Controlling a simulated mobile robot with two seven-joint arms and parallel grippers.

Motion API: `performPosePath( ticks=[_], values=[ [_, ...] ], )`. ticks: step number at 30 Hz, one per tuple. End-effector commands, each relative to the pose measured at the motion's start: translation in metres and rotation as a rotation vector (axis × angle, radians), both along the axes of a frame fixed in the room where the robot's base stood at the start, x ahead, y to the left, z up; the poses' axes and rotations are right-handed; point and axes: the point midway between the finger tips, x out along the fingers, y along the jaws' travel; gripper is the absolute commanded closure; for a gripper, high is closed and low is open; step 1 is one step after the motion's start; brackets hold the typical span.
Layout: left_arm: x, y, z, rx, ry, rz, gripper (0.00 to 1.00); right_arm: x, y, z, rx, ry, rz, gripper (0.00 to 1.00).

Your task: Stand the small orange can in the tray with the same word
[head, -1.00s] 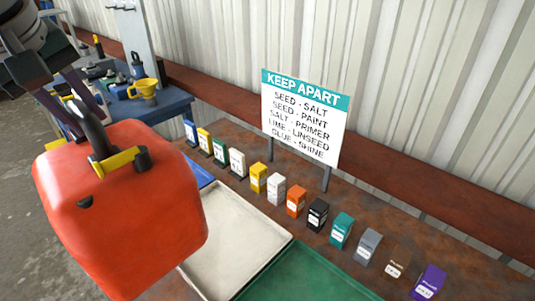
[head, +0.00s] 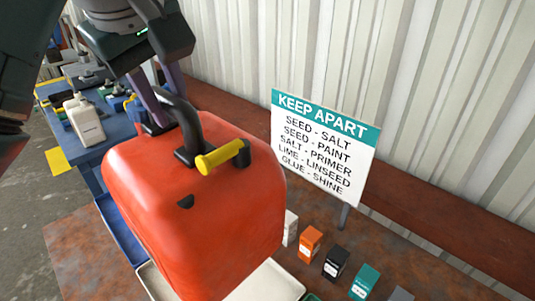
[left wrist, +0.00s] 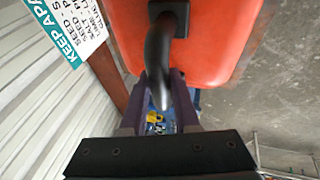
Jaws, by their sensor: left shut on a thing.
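The orange can (head: 215,225) has a dark handle and a yellow cap. My left gripper (head: 168,122) is shut on its handle and holds it roughly upright in front of the trays. The handle between the fingers (left wrist: 158,95) also shows in the left wrist view, with the can's orange body (left wrist: 218,35) beyond. No word shows on the can's visible faces. The cream tray (head: 272,284) is partly hidden behind the can. A blue tray (head: 118,232) lies to its left, and a sliver of green tray shows at the bottom edge. No tray word is readable. My right gripper is out of view.
A KEEP APART sign (head: 325,145) stands behind the trays, near the corrugated wall. Small boxes, including an orange one (head: 309,243) and a black one (head: 335,262), line the bench. A blue table (head: 85,150) with a white bottle (head: 84,120) stands at the left.

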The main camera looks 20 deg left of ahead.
Motion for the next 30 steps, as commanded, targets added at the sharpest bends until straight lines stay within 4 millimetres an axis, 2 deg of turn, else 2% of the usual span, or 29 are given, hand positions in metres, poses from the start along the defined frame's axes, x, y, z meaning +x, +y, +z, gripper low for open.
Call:
performPosePath(
  ticks=[2, 5, 7, 18, 21, 30],
  values=[
    [0.001, -0.004, 0.001, 0.002, -0.003, -0.005, 1.0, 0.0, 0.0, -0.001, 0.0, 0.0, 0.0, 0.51],
    [0.001, -0.006, -0.012, 0.003, 0.002, -0.008, 1.0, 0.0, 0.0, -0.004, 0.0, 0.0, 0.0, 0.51],
    [0.0, -0.006, -0.028, 0.003, 0.003, -0.008, 1.0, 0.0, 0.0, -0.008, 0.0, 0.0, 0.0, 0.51],
    [0.001, -0.006, -0.119, 0.003, 0.003, -0.009, 1.0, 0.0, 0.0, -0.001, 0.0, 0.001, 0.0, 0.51],
    [0.001, -0.006, -0.139, 0.002, 0.001, -0.009, 1.0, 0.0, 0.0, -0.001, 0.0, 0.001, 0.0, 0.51],
    [0.002, -0.006, -0.166, 0.002, -0.002, -0.008, 1.0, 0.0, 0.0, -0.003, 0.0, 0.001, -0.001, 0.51]
  ],
)
